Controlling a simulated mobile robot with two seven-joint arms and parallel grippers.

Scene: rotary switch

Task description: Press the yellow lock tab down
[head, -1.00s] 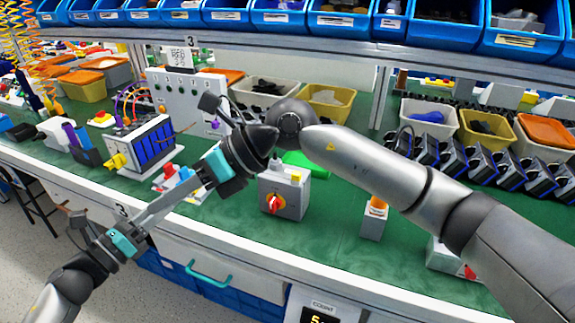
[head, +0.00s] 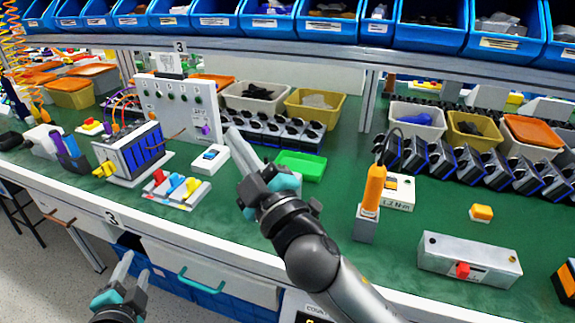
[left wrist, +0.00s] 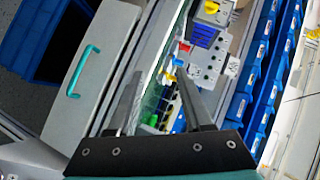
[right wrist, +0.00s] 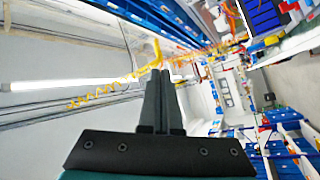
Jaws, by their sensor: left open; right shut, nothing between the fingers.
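My left gripper (head: 132,270) is open and empty, low at the left in front of the bench edge. Its spread fingers (left wrist: 157,85) show in the left wrist view.
Left of the box are a panel of red, yellow and blue levers (head: 177,188) and a small white switch box (head: 210,158). A green tray (head: 300,165) lies behind. An orange-handled tool (head: 373,190) stands in a holder to the right.

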